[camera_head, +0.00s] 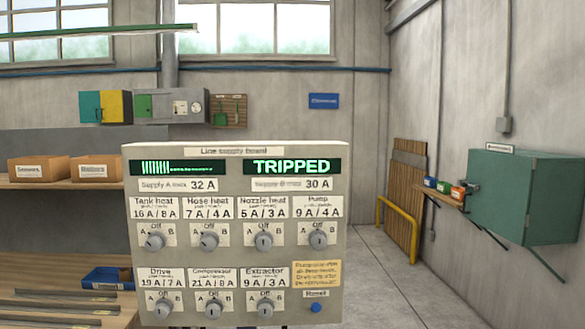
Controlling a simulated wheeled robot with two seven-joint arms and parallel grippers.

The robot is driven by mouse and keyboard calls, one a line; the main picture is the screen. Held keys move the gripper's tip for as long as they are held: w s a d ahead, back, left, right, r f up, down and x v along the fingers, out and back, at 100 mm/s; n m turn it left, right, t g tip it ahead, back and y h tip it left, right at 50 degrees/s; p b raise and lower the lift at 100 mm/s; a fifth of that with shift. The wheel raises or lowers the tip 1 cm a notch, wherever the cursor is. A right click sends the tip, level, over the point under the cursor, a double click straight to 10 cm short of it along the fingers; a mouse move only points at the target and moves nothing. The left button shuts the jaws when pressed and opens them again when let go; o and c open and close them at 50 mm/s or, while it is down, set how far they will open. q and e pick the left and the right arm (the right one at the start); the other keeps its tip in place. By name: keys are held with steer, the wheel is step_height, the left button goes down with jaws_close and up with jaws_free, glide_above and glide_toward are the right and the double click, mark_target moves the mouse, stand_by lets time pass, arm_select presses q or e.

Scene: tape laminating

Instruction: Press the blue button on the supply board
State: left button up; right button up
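The supply board (235,254) is a beige upright panel in the middle of the head view, labelled "Line supply board". The blue button (316,307) is small and round at its lower right, under a label that seems to read "Reset". A green display (292,166) at the upper right reads "TRIPPED". A second display (184,167) at the upper left shows a row of bars. Several grey rotary knobs, each marked A, Off and B, sit in two rows, such as the Pump knob (318,239). Neither of my grippers is in view.
A yellow note (315,273) is stuck above the button. A green cabinet (525,197) hangs on the right wall. The floor right of the board (375,290) is clear.

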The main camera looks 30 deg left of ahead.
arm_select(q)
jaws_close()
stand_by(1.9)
